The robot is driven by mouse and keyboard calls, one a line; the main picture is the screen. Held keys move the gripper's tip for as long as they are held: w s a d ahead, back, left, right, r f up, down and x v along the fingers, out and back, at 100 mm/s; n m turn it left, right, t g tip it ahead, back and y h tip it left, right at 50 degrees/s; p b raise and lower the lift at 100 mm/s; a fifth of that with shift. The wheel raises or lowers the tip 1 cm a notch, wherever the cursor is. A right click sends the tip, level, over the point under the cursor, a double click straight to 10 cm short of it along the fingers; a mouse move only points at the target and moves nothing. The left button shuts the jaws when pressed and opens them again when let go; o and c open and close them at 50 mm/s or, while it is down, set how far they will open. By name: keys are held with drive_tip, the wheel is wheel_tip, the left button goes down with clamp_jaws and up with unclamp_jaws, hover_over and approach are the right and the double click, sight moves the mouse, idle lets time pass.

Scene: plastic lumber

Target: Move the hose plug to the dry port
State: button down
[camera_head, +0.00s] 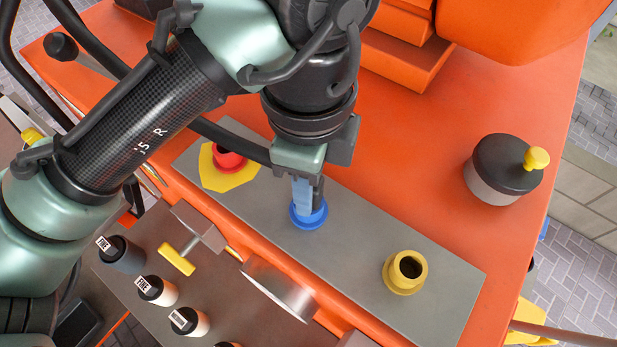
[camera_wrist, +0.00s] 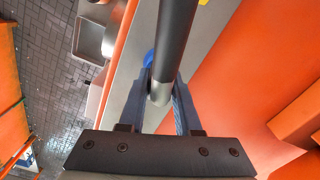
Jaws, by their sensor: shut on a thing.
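My gripper (camera_head: 307,198) points down over the blue port (camera_head: 308,217) on the grey panel. In the wrist view my gripper (camera_wrist: 160,98) is shut on the hose plug (camera_wrist: 160,92), a silver end on a thick dark hose. The fingers hide most of the plug, so I cannot tell whether its tip sits in the blue port or just above it. A yellow port (camera_head: 405,271) with an open dark hole stands to the right. A red port (camera_head: 229,158) on a yellow plate is to the left. No label shows which port is dry.
The grey panel (camera_head: 440,292) lies on an orange bench top (camera_head: 420,160). A dark-lidded pot (camera_head: 505,165) with a yellow knob stands at the right. Several labelled bottles (camera_head: 157,290) and a yellow-handled valve (camera_head: 177,259) sit on a lower shelf at the front left.

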drive_tip(key=shift+c, duration=0.6)
unclamp_jaws()
drive_tip(key=shift+f, duration=0.1)
wheel_tip(320, 180, up, 7)
drive_tip(key=p, duration=0.7)
idle(0.4)
